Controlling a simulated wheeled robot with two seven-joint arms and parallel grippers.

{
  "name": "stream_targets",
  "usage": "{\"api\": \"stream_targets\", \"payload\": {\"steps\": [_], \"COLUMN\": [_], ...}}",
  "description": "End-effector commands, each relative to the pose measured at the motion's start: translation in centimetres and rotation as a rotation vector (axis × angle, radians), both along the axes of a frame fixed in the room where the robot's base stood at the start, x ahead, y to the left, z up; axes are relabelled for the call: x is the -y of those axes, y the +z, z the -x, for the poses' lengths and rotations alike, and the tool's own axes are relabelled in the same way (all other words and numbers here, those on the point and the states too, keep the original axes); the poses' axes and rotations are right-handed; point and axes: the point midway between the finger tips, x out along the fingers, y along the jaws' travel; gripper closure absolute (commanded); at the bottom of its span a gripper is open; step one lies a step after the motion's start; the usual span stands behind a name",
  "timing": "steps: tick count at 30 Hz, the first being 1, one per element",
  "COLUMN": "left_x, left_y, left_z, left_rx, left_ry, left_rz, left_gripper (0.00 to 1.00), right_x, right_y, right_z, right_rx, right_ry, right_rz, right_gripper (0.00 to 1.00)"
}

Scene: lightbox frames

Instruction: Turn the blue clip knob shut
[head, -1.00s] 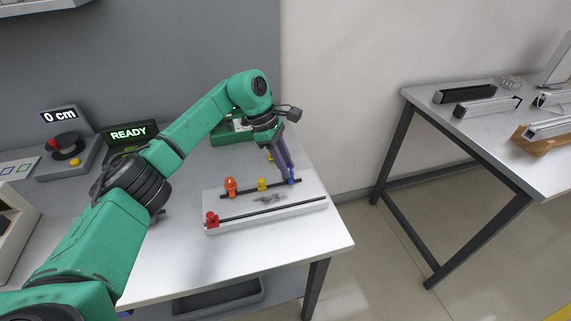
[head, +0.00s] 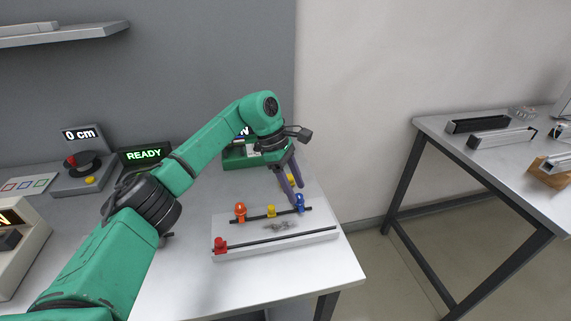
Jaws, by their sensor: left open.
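The blue clip knob (head: 300,202) stands at the right end of the rear black rail on a white board (head: 318,237) on the table. My left gripper (head: 297,196) is open and reaches down from behind, its purple fingers at or just above the blue knob. I cannot tell whether they touch it. An orange knob (head: 240,211) and a yellow knob (head: 271,210) stand on the same rail to the left. A red knob (head: 220,244) is at the left end of the front rail. My right gripper is out of view.
A small grey metal piece (head: 280,226) lies between the rails. A green device (head: 238,158) stands behind the board. A READY display (head: 146,154) and a control box with a dial (head: 84,165) are at the back left. A second table (head: 437,128) with metal profiles is at right.

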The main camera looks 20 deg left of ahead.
Motion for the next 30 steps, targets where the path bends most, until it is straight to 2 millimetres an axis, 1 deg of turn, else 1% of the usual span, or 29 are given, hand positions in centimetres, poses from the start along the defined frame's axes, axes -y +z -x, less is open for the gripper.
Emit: {"api": "stream_targets", "payload": {"steps": [5, 6, 9, 12, 13, 15, 18, 30], "left_x": [-1.8, -2.2, -3.3, -4.2, -4.4, -4.7, -4.9, -4.9], "left_y": [4.1, 5.3, 8.2, 10.4, 10.8, 11.6, 11.9, 12.0], "left_z": [-0.1, -0.2, -0.2, -0.2, -0.2, -0.2, -0.2, -0.2], "left_rx": [0.005, 0.006, 0.006, 0.003, 0.003, 0.003, 0.001, 0.001], "left_ry": [0.003, 0.004, 0.004, 0.002, 0.002, 0.001, 0.000, -0.001], "left_rz": [0.001, 0.000, 0.001, 0.001, 0.001, 0.001, 0.001, 0.001], "left_gripper": [0.41, 0.41, 0.41, 0.41, 0.41, 0.41, 0.41, 0.41], "right_x": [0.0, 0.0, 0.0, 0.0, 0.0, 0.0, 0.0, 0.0], "right_y": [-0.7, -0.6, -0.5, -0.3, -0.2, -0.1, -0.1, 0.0], "right_z": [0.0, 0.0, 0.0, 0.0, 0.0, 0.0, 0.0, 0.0], "right_rx": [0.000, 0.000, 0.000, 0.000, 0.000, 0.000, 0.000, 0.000], "right_ry": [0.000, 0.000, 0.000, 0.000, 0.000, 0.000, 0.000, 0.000], "right_rz": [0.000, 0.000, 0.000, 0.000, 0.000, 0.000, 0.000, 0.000], "right_gripper": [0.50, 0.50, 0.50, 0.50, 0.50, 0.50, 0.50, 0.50]}}
